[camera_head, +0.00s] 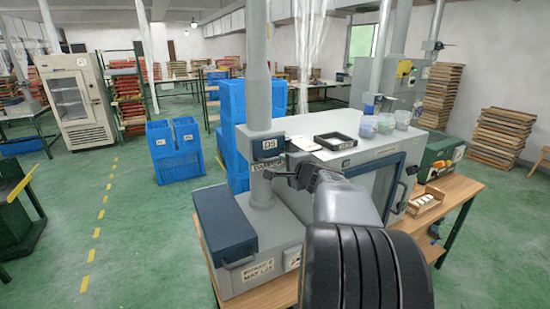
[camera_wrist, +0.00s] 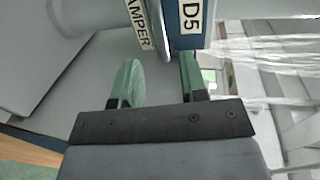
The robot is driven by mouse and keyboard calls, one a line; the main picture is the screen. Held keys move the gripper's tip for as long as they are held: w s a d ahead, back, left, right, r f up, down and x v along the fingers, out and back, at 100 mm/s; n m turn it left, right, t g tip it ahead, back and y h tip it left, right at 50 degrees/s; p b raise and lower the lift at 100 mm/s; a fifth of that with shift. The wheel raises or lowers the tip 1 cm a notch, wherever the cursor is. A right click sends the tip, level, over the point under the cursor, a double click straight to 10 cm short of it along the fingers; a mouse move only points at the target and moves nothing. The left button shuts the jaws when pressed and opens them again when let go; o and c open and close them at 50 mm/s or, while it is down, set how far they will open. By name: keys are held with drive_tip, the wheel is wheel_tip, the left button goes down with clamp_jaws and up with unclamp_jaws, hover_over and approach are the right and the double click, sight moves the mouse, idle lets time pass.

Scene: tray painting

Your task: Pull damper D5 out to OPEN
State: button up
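Damper D5 (camera_head: 268,147) is a dark blue-grey block with a white D5 label on the grey vertical duct pipe. A DAMPER label sits just below it. In the wrist view the blue D5 block (camera_wrist: 194,40) is at the top, beside the DAMPER label (camera_wrist: 139,24) and a thin metal edge. My gripper (camera_head: 284,176) is just below and in front of the damper. In the wrist view its two green fingers (camera_wrist: 158,76) are apart with nothing clearly between them. The right fingertip overlaps the block's lower end; I cannot tell whether they touch.
The duct pipe (camera_head: 259,70) rises from a grey machine with a blue lid (camera_head: 232,222). A grey cabinet right of it carries a black tray (camera_head: 335,141) and several jars. Blue crates (camera_head: 232,110) stand behind.

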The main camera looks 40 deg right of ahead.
sight(275, 159)
drive_tip(key=p+x, duration=0.1)
drive_tip(key=x, duration=0.6)
drive_tip(key=shift+w+p, duration=0.3)
drive_tip(key=shift+w, duration=0.1)
clamp_jaws()
